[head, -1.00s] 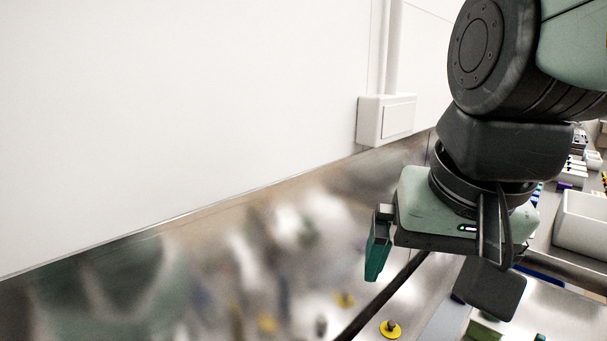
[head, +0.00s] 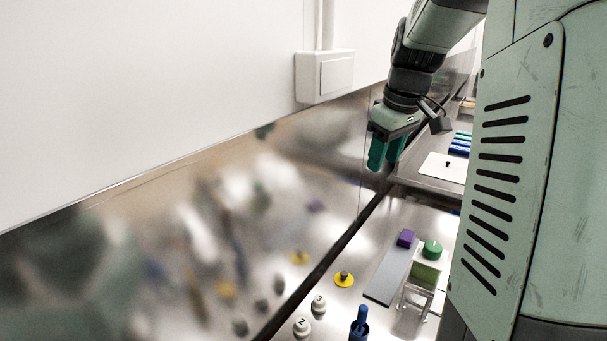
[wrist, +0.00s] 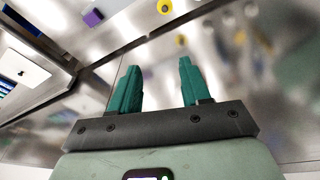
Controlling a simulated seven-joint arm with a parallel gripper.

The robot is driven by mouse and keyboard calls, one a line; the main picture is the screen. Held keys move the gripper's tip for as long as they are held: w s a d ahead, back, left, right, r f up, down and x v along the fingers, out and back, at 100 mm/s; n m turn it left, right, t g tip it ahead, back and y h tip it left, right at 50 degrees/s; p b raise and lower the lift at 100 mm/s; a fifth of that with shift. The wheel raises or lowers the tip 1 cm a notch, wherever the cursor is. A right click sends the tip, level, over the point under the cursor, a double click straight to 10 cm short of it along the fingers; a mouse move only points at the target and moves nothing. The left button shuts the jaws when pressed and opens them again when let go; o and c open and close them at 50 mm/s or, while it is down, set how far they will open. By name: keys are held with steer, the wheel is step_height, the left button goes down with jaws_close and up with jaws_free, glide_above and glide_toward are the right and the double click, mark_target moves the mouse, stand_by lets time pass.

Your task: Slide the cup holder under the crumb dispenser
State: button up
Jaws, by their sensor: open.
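My gripper (head: 385,160), with two green fingers, hangs open and empty near the steel back panel. Its spread fingers also show in the wrist view (wrist: 158,75). A clear stand with green contents (head: 424,275) and a green round cap (head: 432,249) stands on the bench and may be the crumb dispenser. Beside it lies a flat grey strip (head: 388,276) with a purple block (head: 405,238) at its far end. The block shows in the wrist view (wrist: 92,18). I cannot tell which piece is the cup holder. My gripper is apart from all of these.
A yellow disc with a dark knob (head: 343,280), white numbered knobs (head: 302,326) and a blue handled item (head: 359,323) stand nearer. A white board (head: 443,168) lies farther back. The steel back panel (head: 240,220) borders the bench. My own body hides the right side.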

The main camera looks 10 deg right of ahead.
steer(key=w+d+f+n+y, duration=0.1)
steer(key=d+f, duration=0.6)
steer(key=d, duration=0.3)
steer(key=w+d+f+n+y, duration=0.1)
steer(key=w+d+f, duration=0.1)
steer(key=d+f, duration=0.65)
steer(key=s+d+f+n, duration=0.1)
steer(key=s+d+f, duration=0.3)
steer(key=d+f, duration=0.35)
steer(key=s+d+f+n, duration=0.1)
steer(key=s+d+f, duration=0.3)
steer(key=d+f, duration=0.3)
steer(key=shift+y, duration=0.4)
steer(key=x, duration=0.6)
steer(key=w+x, duration=0.1)
steer(key=x, duration=0.2)
steer(key=shift+d+f, duration=0.15)
steer(key=shift+d, duration=0.2)
steer(key=shift+c, duration=0.2)
jaws_close()
